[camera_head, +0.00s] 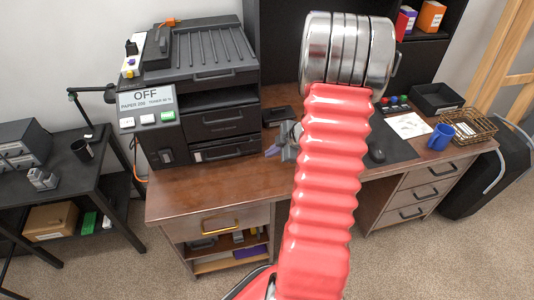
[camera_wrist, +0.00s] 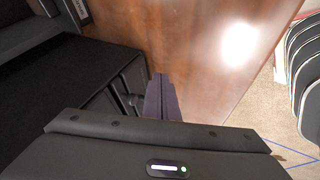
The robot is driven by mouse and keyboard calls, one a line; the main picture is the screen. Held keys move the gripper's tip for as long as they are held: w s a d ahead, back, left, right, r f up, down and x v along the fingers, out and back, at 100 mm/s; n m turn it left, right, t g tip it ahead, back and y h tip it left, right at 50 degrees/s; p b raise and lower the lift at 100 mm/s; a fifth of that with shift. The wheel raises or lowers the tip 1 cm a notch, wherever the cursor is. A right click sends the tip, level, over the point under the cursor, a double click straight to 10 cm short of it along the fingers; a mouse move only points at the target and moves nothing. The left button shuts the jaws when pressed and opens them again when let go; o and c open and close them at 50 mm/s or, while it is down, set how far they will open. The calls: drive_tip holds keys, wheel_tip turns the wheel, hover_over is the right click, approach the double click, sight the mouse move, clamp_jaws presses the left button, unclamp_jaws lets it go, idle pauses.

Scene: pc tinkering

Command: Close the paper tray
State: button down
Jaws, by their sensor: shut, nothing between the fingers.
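A black printer (camera_head: 200,55) stands at the left end of the brown desk. Its front has an upper drawer (camera_head: 212,123) and a lower drawer (camera_head: 225,149), each with a handle. Both look about flush in the head view; I cannot tell surely which is the paper tray or whether it sticks out slightly. My gripper (camera_head: 272,150) is just right of the printer front, partly hidden by my red arm. In the wrist view my purple fingers (camera_wrist: 161,98) are together and empty, close beside a black front with a handle (camera_wrist: 132,98). Contact is unclear.
Bare desk top (camera_head: 215,183) lies in front of the printer. A blue mug (camera_head: 440,137), a wire basket (camera_head: 468,127) and a black mouse (camera_head: 377,154) are at the right. A black side table (camera_head: 75,165) stands at the left.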

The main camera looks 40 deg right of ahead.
drive_tip(key=v, duration=0.6)
drive_tip(key=shift+s+r, duration=0.25)
drive_tip(key=shift+r, duration=0.05)
idle(0.3)
